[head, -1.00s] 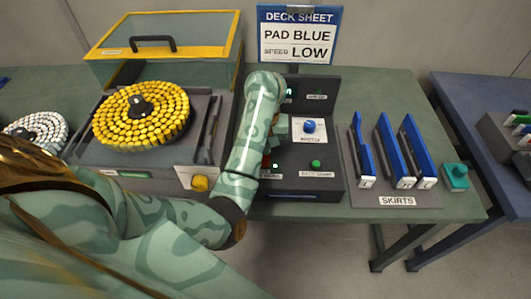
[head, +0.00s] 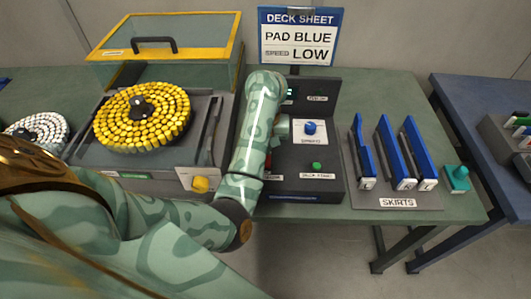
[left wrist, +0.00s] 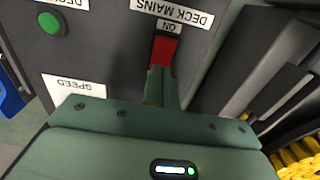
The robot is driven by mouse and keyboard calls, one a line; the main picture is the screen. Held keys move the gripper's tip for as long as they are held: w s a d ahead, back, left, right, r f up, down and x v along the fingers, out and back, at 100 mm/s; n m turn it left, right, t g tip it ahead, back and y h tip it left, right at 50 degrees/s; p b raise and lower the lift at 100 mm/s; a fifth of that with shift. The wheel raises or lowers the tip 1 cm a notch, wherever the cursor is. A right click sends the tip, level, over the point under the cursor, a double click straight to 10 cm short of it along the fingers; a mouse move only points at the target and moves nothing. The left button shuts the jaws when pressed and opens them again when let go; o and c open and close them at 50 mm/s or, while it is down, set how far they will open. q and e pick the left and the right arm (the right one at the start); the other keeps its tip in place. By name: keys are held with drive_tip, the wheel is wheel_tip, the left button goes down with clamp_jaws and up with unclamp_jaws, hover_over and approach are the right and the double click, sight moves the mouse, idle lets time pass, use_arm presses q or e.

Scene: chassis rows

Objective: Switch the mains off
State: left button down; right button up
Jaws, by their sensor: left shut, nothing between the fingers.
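The mains switch (left wrist: 164,50) is a red block on the dark control box, beside a "DECK MAINS" label (left wrist: 172,12) and a small "ON" tag (left wrist: 168,27) in the left wrist view. My left gripper (left wrist: 160,73) is shut and empty, its fingertips at the near end of the red switch, covering part of it. I cannot tell whether they touch it. In the head view my left forearm hides most of the gripper and switch. My right gripper is not in view.
The control box (head: 300,183) carries a blue knob (head: 310,127) and a green button (head: 317,166). A yellow-ringed turntable (head: 168,118) is left of my arm. Blue skirts (head: 388,150) stand in a rack to the right. A deck sheet (head: 298,35) stands behind.

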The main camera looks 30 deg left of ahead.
use_arm(q)
wheel_tip(320, 180, up, 6)
drive_tip(key=p, duration=0.3)
drive_tip(key=shift+f, duration=0.25)
